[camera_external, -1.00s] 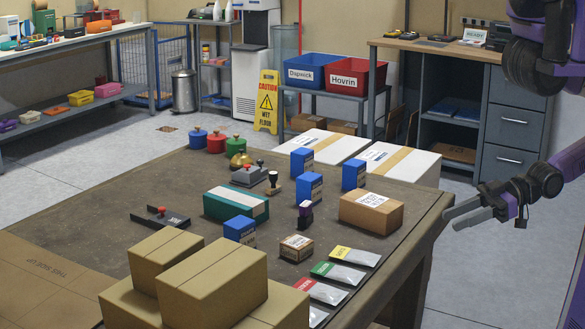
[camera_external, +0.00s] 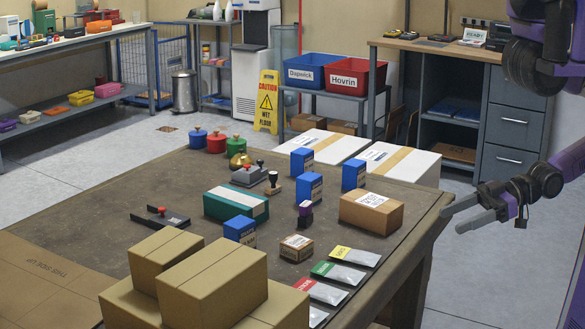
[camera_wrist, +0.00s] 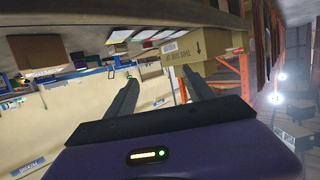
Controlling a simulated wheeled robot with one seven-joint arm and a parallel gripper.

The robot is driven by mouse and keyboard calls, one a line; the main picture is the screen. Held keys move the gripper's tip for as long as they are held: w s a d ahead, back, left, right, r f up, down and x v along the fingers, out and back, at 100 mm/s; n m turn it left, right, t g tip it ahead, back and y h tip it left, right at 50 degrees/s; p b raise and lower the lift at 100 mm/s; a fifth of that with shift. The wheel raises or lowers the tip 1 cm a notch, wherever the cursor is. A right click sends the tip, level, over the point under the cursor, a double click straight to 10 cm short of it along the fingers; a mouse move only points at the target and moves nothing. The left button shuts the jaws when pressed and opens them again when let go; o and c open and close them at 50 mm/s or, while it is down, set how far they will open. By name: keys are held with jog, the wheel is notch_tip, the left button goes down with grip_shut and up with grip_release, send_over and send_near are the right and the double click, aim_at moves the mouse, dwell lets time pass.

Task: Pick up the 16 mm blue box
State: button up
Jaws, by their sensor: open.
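My gripper (camera_external: 470,213) is open and empty, off the table's right edge. In the wrist view my gripper's two fingers (camera_wrist: 158,92) are spread apart with nothing between them.
A brown carton (camera_external: 371,212) stands near the right edge. A dark stamp (camera_external: 305,213) and small brown box (camera_external: 296,248) stand among the blue boxes. Stacked cartons (camera_external: 211,285) fill the front. Silver packets (camera_external: 338,272) lie along the right edge. White cartons (camera_external: 404,163) stand behind.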

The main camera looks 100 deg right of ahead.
jog(key=shift+o, duration=1.3)
